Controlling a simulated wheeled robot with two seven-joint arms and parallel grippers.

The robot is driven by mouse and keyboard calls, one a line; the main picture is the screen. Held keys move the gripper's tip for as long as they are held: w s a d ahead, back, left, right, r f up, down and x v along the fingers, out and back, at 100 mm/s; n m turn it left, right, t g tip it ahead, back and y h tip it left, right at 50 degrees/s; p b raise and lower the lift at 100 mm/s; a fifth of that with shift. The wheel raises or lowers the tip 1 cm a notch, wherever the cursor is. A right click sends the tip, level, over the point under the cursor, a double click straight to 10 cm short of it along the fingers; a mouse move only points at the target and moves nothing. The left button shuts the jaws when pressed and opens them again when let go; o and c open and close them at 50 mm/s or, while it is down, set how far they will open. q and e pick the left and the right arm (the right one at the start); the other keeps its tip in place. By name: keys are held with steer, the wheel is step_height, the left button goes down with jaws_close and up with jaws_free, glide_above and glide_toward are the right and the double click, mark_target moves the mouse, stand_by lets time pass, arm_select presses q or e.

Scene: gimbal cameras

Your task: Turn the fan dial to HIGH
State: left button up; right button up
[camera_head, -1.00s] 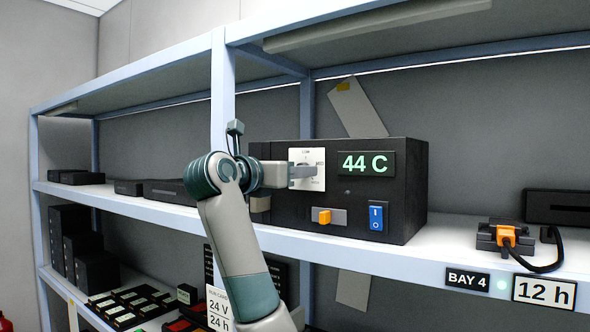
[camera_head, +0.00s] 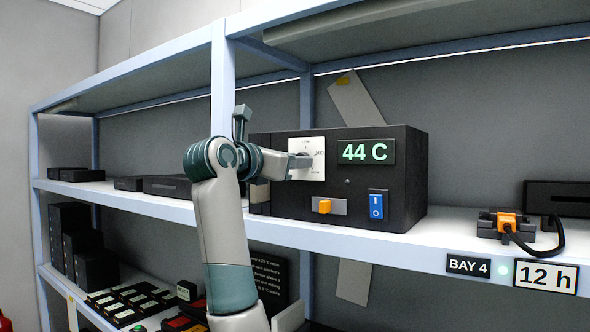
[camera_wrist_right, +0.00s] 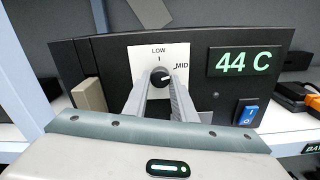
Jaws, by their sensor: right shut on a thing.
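The fan dial is a dark round knob (camera_wrist_right: 160,80) on a white plate (camera_head: 318,172) at the left of a black box's front (camera_head: 400,205). In the right wrist view the plate reads LOW at the top and MID at the right. The knob's pale mark seems to point toward MID. The HIGH label is not readable. My right gripper (camera_head: 303,160) reaches in from the left and is shut on the knob. In the right wrist view its two fingers (camera_wrist_right: 161,82) stand either side of the knob and hide its lower part. My left gripper is not in view.
A shelf post (camera_head: 223,85) rises close to my right arm. An orange plug with a black cable (camera_head: 507,221) lies at right.

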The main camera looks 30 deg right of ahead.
steer(key=shift+m+b, duration=2.7)
steer(key=shift+m, duration=3.8)
steer(key=o, duration=1)
steer(key=shift+o, duration=0.2)
